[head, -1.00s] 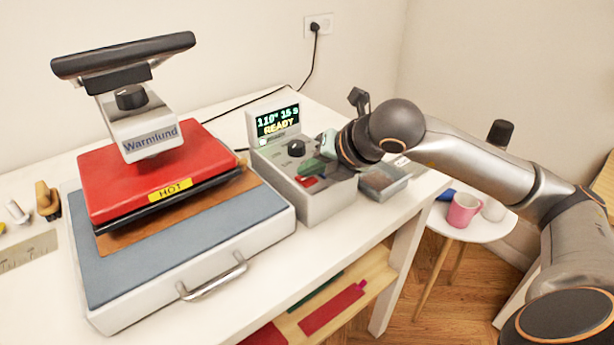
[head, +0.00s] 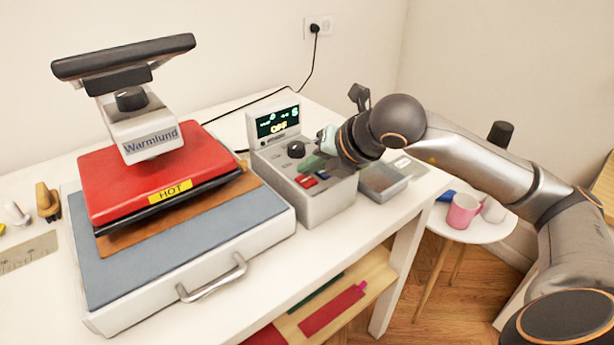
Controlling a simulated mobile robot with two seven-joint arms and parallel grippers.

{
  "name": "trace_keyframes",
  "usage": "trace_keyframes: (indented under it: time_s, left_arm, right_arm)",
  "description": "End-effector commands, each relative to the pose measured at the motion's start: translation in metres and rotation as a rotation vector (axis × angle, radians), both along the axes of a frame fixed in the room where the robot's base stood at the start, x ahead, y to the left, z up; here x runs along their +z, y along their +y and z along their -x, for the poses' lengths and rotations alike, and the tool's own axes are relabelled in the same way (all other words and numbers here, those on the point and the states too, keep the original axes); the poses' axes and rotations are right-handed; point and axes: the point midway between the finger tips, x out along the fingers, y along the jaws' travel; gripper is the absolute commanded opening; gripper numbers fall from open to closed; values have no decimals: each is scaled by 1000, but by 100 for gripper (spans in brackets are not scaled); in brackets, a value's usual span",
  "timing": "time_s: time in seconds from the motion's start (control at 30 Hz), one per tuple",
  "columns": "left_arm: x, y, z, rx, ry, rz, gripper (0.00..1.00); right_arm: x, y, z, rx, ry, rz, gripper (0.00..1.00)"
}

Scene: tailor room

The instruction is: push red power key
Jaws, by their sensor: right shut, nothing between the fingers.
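The box's display (head: 278,122) shows text that looks like "OFF". My right gripper (head: 325,143) is shut and empty. Its fingers are just above and behind the keys, near the black knob (head: 296,149), apart from the red key. My left gripper is not in view.
The heat press with its red plate (head: 150,170), labelled HOT, stands left of the box. A grey tray (head: 384,178) lies right of the box under my right wrist. A pink mug (head: 462,211) stands on a round side table.

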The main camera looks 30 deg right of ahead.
Motion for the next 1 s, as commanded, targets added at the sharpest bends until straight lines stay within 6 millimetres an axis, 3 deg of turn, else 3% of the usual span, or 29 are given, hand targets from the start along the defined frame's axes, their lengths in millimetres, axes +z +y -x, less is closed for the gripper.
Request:
trace_keyframes:
  time_s: [0.17,0.7,1.0]
  left_arm:
    - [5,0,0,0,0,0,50]
    - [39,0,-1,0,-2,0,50]
    - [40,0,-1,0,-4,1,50]
  right_arm:
    - [8,0,0,0,-1,0,0]
    - [60,0,0,0,-2,-2,0]
    - [60,0,0,0,0,0,0]
